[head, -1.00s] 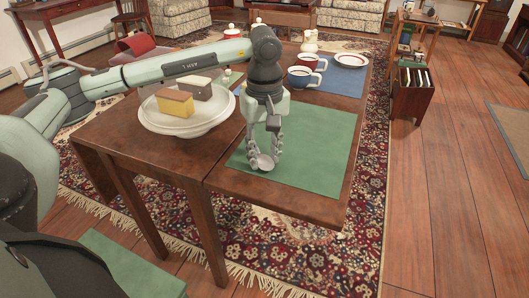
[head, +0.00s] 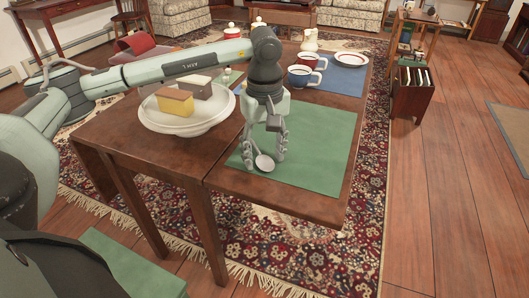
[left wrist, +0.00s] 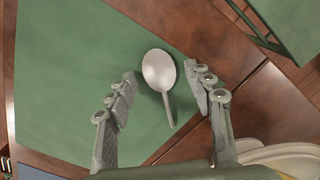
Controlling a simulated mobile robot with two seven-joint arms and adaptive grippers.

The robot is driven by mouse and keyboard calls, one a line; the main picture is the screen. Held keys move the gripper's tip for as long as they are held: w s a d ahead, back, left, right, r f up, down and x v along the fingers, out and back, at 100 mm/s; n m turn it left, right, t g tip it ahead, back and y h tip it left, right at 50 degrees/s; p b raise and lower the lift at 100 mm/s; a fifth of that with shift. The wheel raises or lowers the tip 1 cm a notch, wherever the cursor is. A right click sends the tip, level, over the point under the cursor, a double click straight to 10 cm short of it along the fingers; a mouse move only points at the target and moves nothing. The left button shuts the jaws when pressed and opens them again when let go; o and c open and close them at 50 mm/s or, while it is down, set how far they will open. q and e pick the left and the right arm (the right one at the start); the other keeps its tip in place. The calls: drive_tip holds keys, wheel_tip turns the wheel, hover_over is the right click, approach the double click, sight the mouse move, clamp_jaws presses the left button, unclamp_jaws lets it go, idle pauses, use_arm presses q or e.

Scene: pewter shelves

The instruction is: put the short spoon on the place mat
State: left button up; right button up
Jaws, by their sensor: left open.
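The short spoon (head: 265,163), pale grey with an oval bowl, appears to lie on the green place mat (head: 315,150) near its front left part. In the left wrist view the spoon (left wrist: 158,70) is over the green mat (left wrist: 60,80), its short handle pointing down the picture. My left gripper (head: 264,158) points down over the mat. In the left wrist view my left gripper (left wrist: 160,78) has its fingers spread on either side of the spoon, with gaps between them and it. My right gripper is not in view.
A white cake stand (head: 190,128) with two cake pieces is left of my left gripper. The green mat's right side is bare.

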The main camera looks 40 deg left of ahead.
sight(264, 162)
use_arm(q)
wheel_tip(264, 162, up, 12)
idle(0.4)
